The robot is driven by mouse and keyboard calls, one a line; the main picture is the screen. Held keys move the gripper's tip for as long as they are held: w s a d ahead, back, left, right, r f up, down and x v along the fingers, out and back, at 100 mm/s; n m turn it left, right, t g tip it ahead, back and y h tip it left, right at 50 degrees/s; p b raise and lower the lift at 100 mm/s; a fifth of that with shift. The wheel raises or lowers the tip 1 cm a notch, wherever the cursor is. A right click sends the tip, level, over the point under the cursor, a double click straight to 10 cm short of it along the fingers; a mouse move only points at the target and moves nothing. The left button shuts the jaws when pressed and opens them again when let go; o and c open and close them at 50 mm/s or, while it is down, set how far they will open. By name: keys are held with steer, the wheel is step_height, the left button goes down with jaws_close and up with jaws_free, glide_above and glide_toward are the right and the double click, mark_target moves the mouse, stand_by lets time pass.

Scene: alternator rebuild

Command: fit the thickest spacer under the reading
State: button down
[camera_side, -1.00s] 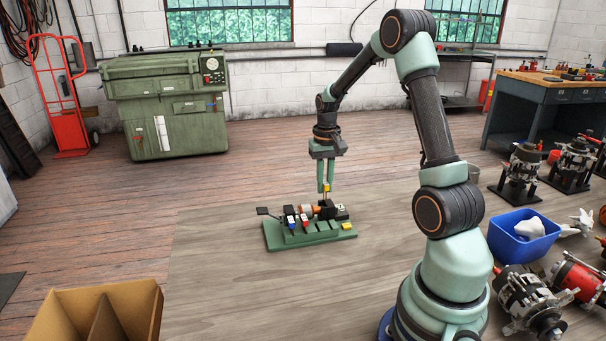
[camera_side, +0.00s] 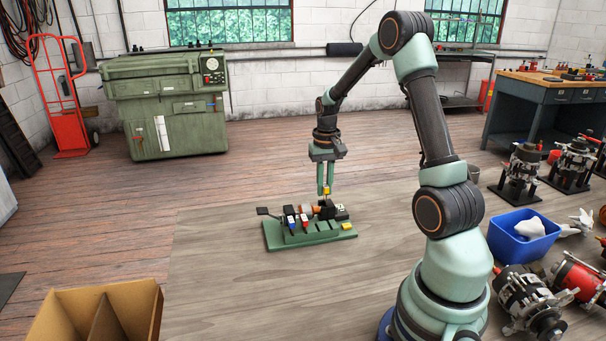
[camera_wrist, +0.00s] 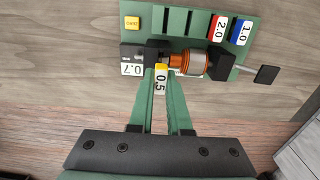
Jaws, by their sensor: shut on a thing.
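My gripper (camera_side: 325,191) is shut on the yellow-topped spacer (camera_wrist: 161,82) marked 0.5, over the back of the green fixture (camera_side: 310,237). Whether the spacer touches the fixture is hard to tell. In the wrist view, the red spacer marked 2.0 (camera_wrist: 218,29) and the blue spacer marked 1.0 (camera_wrist: 240,31) sit side by side in slots of the green fixture. The gauge display (camera_wrist: 132,69) reads 0.7. The copper-coloured shaft part (camera_wrist: 186,67) lies next to the held spacer.
A yellow button marked ZERO (camera_wrist: 132,22) is at the fixture's corner. A cardboard box (camera_side: 95,310) with a divider stands front left. A blue bin (camera_side: 522,240) and several alternators stand right. The tabletop around the fixture is clear.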

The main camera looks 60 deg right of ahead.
steer(key=shift+f, duration=0.25)
steer(key=shift+f, duration=0.35)
steer(key=shift+f, duration=0.25)
stand_by(0.3)
steer(key=shift+f, duration=0.35)
stand_by(0.3)
steer(key=c, duration=0.8)
jaws_free()
steer(key=shift+r, duration=4)
